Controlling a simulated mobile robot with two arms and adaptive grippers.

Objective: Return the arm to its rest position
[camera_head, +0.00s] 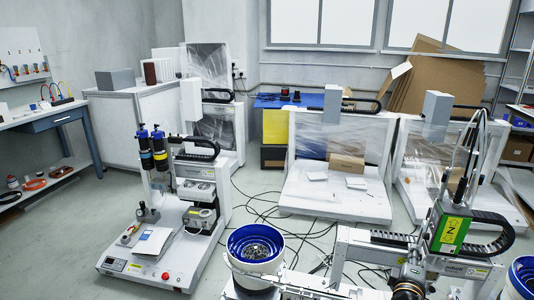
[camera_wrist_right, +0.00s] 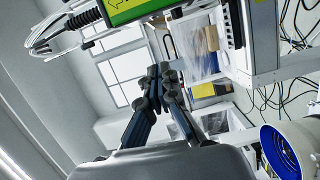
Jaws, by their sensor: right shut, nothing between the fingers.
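My right gripper (camera_wrist_right: 160,76) shows in the right wrist view, its two dark fingers drawn together at the tips with nothing between them. It is in free air, apart from the machine. In the head view a dark rounded part sits at the bottom edge below the gantry screwdriver; I cannot tell whether it belongs to my gripper. The gantry screwdriver's green unit (camera_head: 450,233) stands at the right in the head view and also shows at the top of the wrist view (camera_wrist_right: 138,8). My left gripper is not in view.
A blue-lined feeder bowl (camera_head: 256,246) stands left of the gantry and shows in the wrist view (camera_wrist_right: 281,150). A white bench machine (camera_head: 150,262) is at the left. Another blue bowl (camera_head: 524,272) is at the right edge. Cables lie on the floor between.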

